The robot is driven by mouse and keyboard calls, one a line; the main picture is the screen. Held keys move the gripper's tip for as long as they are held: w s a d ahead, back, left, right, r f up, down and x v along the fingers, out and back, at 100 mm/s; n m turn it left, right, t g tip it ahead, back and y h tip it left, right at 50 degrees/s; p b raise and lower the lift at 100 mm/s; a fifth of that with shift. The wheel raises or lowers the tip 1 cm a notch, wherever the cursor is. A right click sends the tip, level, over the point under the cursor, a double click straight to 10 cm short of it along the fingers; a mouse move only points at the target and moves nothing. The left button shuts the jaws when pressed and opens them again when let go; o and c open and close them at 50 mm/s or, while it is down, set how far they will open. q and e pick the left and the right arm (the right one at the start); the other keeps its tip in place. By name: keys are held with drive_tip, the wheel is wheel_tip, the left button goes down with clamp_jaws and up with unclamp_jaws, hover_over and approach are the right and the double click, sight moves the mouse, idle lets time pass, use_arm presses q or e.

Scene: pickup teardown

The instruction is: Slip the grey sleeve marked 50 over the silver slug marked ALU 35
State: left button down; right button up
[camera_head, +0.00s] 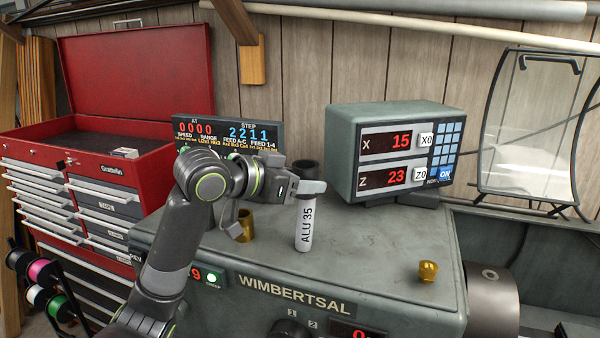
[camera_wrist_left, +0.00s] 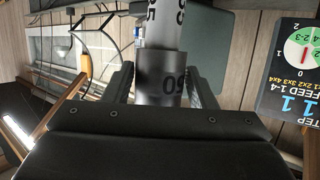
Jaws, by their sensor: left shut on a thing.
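My left gripper (camera_head: 308,187) is shut on the grey sleeve (camera_head: 305,169), whose dark rim shows above the fingers in the head view. The left wrist view shows the sleeve (camera_wrist_left: 163,82), marked 50, between the two fingers. The silver slug (camera_head: 304,228) marked ALU 35 stands upright on the grey machine top, directly below the sleeve and in line with it. The slug (camera_wrist_left: 163,28) also shows upside down in the wrist view, running up to the sleeve's rim. Its upper end is hidden, so I cannot tell how far it is inside. My right gripper is not in view.
A brass bushing (camera_head: 246,226) stands left of the slug and a brass piece (camera_head: 428,271) sits to its right on the machine top (camera_head: 370,255). A digital readout box (camera_head: 390,150) stands behind right, a speed display (camera_head: 228,135) behind left. A red tool chest (camera_head: 90,170) is at left.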

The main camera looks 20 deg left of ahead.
sight(297, 231)
use_arm(q)
drive_tip(key=shift+a+f, duration=0.2)
drive_tip(key=shift+f, duration=0.85)
drive_tip(key=shift+a+f, duration=0.1)
drive_tip(key=shift+f, duration=0.25)
drive_tip(key=shift+s+d+f+b, duration=0.1)
drive_tip(key=shift+f+b, duration=0.3)
drive_tip(key=shift+f, duration=0.1)
drive_tip(key=shift+s+d+f+b, duration=0.1)
drive_tip(key=shift+f+b, duration=0.3)
drive_tip(key=shift+f, duration=0.05)
drive_tip(key=shift+w+f, duration=0.1)
drive_tip(key=shift+f, duration=0.2)
drive_tip(key=shift+w+a+f+b, duration=0.2)
drive_tip(key=shift+w+f+b, duration=0.25)
drive_tip(key=shift+f, duration=0.2)
drive_tip(key=shift+w+f, duration=0.15)
drive_tip(key=shift+f, duration=0.25)
drive_tip(key=shift+s+d+f+b, duration=0.15)
drive_tip(key=shift+s+f+b, duration=0.2)
drive_tip(key=shift+b, duration=0.1)
drive_tip(key=shift+w+f+b, duration=0.15)
drive_tip(key=shift+f+b, duration=0.25)
drive_tip(key=shift+f, duration=0.3)
drive_tip(key=shift+f+b, duration=0.55)
drive_tip(key=shift+f, duration=0.45)
